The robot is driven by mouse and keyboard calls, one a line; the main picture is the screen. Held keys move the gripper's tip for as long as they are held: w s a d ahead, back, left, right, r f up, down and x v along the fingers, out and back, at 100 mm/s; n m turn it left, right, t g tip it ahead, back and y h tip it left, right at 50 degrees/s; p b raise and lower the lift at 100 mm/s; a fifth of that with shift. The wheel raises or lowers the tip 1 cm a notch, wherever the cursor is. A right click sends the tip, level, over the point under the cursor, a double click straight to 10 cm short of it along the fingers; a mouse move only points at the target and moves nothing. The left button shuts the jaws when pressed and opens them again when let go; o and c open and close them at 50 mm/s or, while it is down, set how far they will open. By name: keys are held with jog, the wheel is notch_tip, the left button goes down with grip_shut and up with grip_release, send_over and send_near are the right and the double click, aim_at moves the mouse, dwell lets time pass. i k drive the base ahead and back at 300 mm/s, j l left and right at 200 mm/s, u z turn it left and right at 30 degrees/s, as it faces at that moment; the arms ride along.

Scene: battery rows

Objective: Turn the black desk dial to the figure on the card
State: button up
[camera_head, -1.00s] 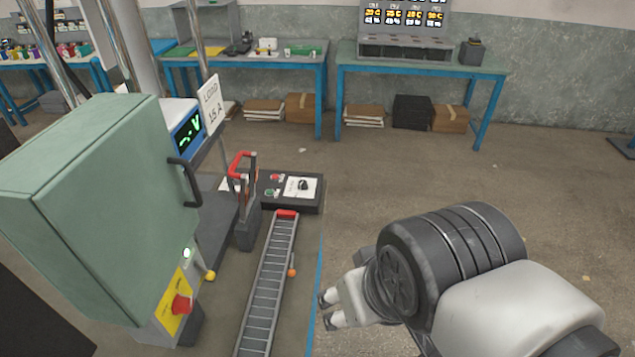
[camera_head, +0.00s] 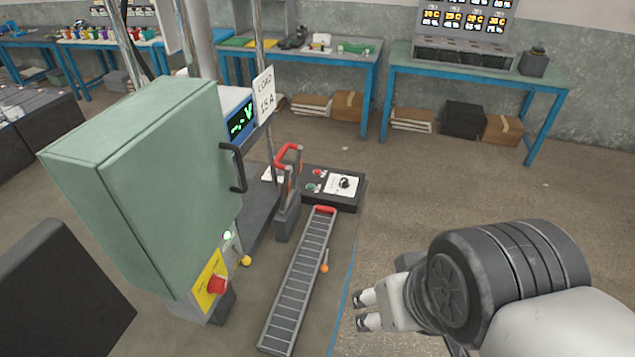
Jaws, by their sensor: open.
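The black dial (camera_head: 344,183) sits on a white scale plate on top of a low black control box (camera_head: 332,203), beyond the grey roller track. The dial's figures are too small to read. The white card (camera_head: 265,94) hangs by the blue-framed meter and reads "LOAD 15 A". My gripper (camera_head: 360,311) is at the lower right, open and empty. It is nearer to me than the control box, to the right of the track and well apart from the dial.
A green cabinet (camera_head: 145,190) with a black handle stands at left, with a red button (camera_head: 216,285) on its yellow plate. A red-handled lever switch (camera_head: 288,185) stands left of the control box. The roller track (camera_head: 297,290) runs toward me.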

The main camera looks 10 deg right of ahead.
aim_at(344, 184)
jog(key=i+l+u, duration=0.25)
jog(key=i+l, duration=0.15)
jog(key=i+l+u, duration=0.2)
jog(key=i+l, duration=0.35)
jog(key=i+l+u, duration=0.25)
jog(key=i+l, duration=0.15)
jog(key=l, duration=0.2)
